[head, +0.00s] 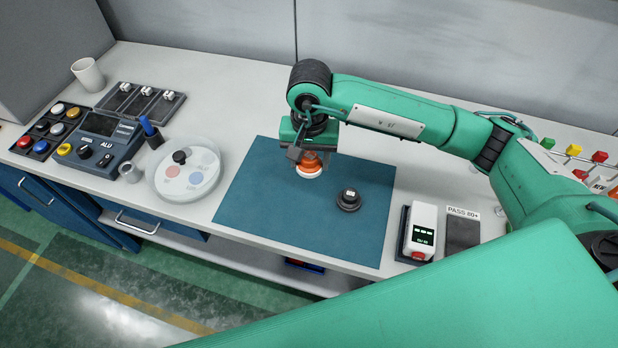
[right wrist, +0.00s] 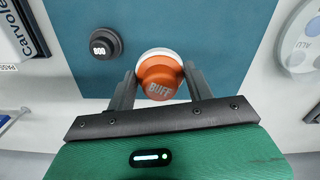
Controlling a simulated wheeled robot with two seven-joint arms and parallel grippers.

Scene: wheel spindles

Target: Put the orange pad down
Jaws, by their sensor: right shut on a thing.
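The orange pad (head: 309,158) has an orange body marked BUFF and a white disc at its lower side; it also shows in the right wrist view (right wrist: 158,88). My right gripper (head: 303,150) points down over the blue mat (head: 258,200) and is shut on the orange pad, with one finger on each side of it. The pad is over the upper middle part of the mat; I cannot tell whether it touches the mat. A dark grey pad (head: 348,201) marked 800 (right wrist: 105,43) sits on the mat to the right and nearer. My left gripper is not in view.
A round pale dish (head: 207,191) with a black-knobbed piece stands left of the mat. A gauge (head: 421,226) and a dark PASS 80+ plate (head: 462,234) stand to its right. A black rack (head: 140,103) is at the back left. The mat's left and front parts are clear.

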